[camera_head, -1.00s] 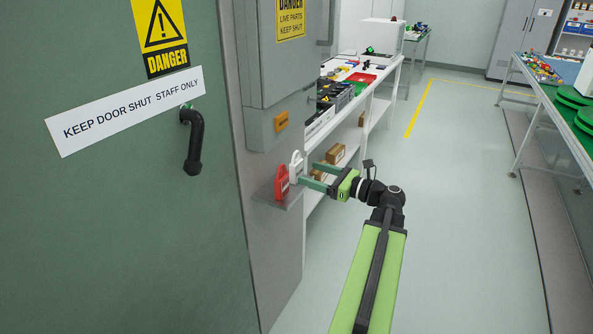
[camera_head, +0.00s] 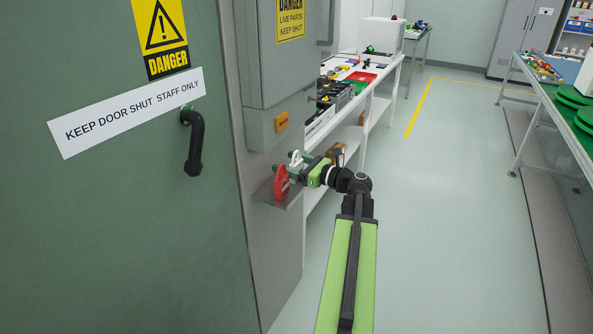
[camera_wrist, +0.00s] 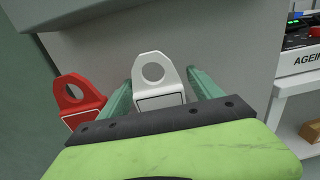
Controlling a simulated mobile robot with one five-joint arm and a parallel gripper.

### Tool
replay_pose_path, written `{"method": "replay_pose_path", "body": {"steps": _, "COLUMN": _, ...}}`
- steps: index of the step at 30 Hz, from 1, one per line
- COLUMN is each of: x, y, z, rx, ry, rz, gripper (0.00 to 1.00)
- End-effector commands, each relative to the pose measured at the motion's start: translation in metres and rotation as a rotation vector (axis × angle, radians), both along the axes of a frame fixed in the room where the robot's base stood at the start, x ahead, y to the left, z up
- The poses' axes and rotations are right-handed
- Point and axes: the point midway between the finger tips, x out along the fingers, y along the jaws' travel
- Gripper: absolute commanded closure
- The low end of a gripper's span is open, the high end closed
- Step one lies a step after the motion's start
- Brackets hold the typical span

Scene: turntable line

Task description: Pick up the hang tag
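A white hang tag (camera_head: 296,160) with a round hole at its top stands upright on a small grey shelf (camera_head: 290,201) fixed to the cabinet side. A red tag (camera_head: 281,183) of similar shape stands just left of it. My gripper (camera_head: 298,166) is at the shelf with its fingers reaching around the white tag. In the wrist view the white tag (camera_wrist: 154,76) stands between the two open green fingers (camera_wrist: 159,88), with its lower part hidden by the gripper body. The red tag (camera_wrist: 78,98) is outside the left finger there.
A green door with a black handle (camera_head: 194,143) fills the left. A grey cabinet (camera_head: 278,85) is above the shelf. A white workbench (camera_head: 385,80) with parts and lower-shelf boxes stands behind. The floor (camera_head: 440,200) to the right is clear.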

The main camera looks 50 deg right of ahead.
Motion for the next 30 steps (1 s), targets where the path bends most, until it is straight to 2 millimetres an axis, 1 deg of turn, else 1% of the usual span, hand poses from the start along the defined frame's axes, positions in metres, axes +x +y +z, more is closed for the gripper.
{"method": "replay_pose_path", "body": {"steps": 1, "x": 0.0, "y": 0.0, "z": 0.0, "rx": 0.0, "ry": 0.0, "rz": 0.0, "gripper": 0.31}}
{"method": "replay_pose_path", "body": {"steps": 2, "x": 0.0, "y": 0.0, "z": 0.0, "rx": 0.0, "ry": 0.0, "rz": 0.0, "gripper": 0.35}}
{"method": "replay_pose_path", "body": {"steps": 12, "x": -0.001, "y": 0.0, "z": 0.0, "rx": 0.0, "ry": 0.0, "rz": 0.0, "gripper": 0.79}}
{"method": "replay_pose_path", "body": {"steps": 15, "x": -0.001, "y": 0.0, "z": 0.0, "rx": 0.0, "ry": 0.0, "rz": 0.0, "gripper": 0.91}}
{"method": "replay_pose_path", "body": {"steps": 23, "x": -0.001, "y": -0.001, "z": 0.002, "rx": 0.0, "ry": 0.0, "rz": -0.001, "gripper": 0.91}}
{"method": "replay_pose_path", "body": {"steps": 26, "x": -0.001, "y": -0.001, "z": 0.009, "rx": 0.0, "ry": 0.0, "rz": -0.001, "gripper": 0.91}}
{"method": "replay_pose_path", "body": {"steps": 30, "x": -0.001, "y": -0.001, "z": 0.027, "rx": 0.0, "ry": 0.0, "rz": -0.001, "gripper": 0.91}}
